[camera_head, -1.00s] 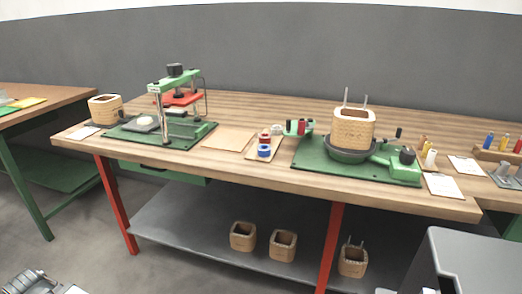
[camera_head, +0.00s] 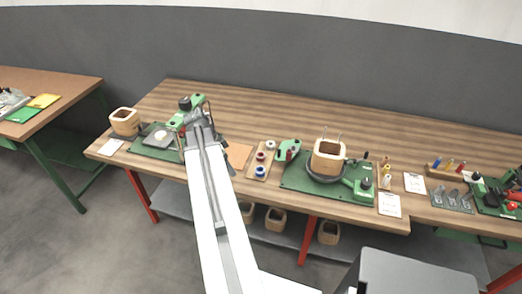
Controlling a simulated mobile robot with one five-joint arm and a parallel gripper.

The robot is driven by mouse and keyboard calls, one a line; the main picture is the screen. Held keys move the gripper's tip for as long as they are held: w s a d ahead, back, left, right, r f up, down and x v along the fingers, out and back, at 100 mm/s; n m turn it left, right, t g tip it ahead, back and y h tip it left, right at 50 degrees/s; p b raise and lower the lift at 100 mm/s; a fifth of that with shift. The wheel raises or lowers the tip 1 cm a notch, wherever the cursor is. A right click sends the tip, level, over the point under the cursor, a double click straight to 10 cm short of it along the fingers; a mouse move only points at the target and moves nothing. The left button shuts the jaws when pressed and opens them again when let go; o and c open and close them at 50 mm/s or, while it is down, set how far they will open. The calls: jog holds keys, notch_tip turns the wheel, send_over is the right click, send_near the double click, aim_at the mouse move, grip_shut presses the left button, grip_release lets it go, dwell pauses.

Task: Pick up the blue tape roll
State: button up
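The blue tape roll (camera_head: 260,171) sits at the near end of a small wooden board (camera_head: 255,163) on the workbench, with a red roll (camera_head: 260,156) and a pale roll (camera_head: 270,145) behind it. My arm stretches from the bottom of the view up over the bench. My gripper (camera_head: 197,118) is at its far end, in front of the green press and to the left of and beyond the blue roll, apart from it. The fingers are too small and foreshortened to tell open from shut.
The green press (camera_head: 155,152) is partly hidden behind my arm. A flat tan sheet (camera_head: 238,155) lies between my arm and the roll board. To the right is a green plate with a winding stand and wooden coil former (camera_head: 328,157). A grey box (camera_head: 415,272) stands front right.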

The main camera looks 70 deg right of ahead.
aim_at(258, 168)
jog(key=s+d+m, duration=0.1)
jog(key=s, duration=0.1)
jog(key=s+d+m+b, duration=0.1)
jog(key=s+d, duration=0.1)
jog(key=s, duration=0.1)
jog(key=s+d+m, duration=0.1)
jog(key=s, duration=0.2)
jog(key=shift+s+d+r+m+g, duration=0.1)
jog(key=shift+d+r+m+g, duration=0.05)
jog(key=shift+d+m+g, duration=0.2)
jog(key=b+x, duration=0.5)
jog(key=shift+s+d+f, duration=0.15)
jog(key=shift+s+f, duration=0.15)
jog(key=shift+r, duration=0.25)
grip_shut()
notch_tip(258, 168, up, 10)
jog(key=p, duration=1)
